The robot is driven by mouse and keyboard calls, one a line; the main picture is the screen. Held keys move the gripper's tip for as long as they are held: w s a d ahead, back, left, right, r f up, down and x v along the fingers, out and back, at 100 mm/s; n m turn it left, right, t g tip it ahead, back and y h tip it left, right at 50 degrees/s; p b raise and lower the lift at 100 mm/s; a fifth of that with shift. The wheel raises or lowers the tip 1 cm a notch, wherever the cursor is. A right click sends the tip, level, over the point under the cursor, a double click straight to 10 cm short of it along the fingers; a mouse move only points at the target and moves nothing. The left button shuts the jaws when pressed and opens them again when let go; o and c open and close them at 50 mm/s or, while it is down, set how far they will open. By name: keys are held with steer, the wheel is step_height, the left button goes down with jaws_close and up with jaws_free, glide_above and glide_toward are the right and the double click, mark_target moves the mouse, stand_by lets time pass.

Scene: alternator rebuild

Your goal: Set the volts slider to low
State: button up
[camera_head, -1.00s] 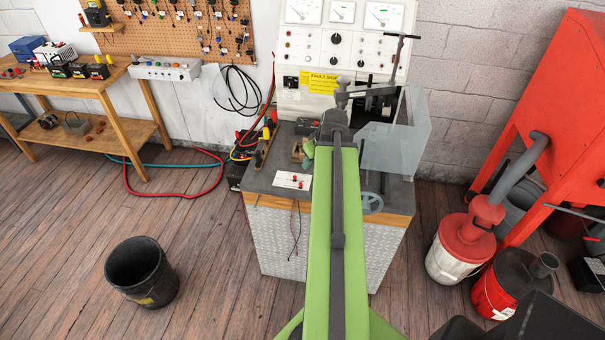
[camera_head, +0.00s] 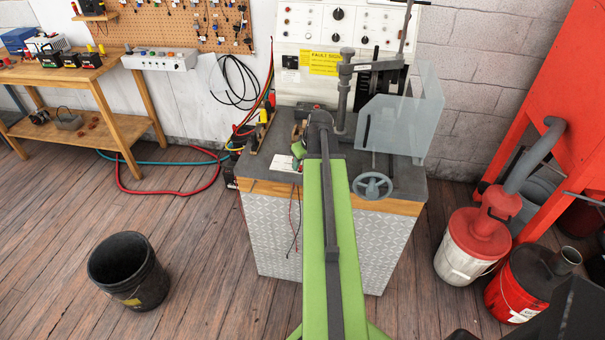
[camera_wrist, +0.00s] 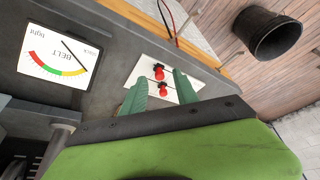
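A white plate (camera_wrist: 143,70) with two red knobs, one above (camera_wrist: 158,72) and one below (camera_wrist: 162,88), lies on the dark bench top in the wrist view. I cannot read any label that tells which knob is the volts slider. My gripper's green fingers (camera_wrist: 159,80) are apart, one on each side of the lower knob; contact is not clear. In the head view my gripper (camera_head: 299,146) is at the bench's left front, and the plate (camera_head: 283,164) is mostly hidden behind it and my arm.
A belt gauge (camera_wrist: 58,58) lies beside the plate. On the bench stand a grey post clamp (camera_head: 345,90), a clear guard (camera_head: 405,115) and a handwheel (camera_head: 372,186). A test panel (camera_head: 310,30) rises behind. A black bucket (camera_head: 130,270) stands on open floor at left.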

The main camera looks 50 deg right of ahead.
steer(key=shift+w+f, duration=0.15)
steer(key=shift+f, duration=0.3)
steer(key=shift+r, duration=0.15)
steer(key=shift+c, duration=0.4)
jaws_close()
stand_by(0.6)
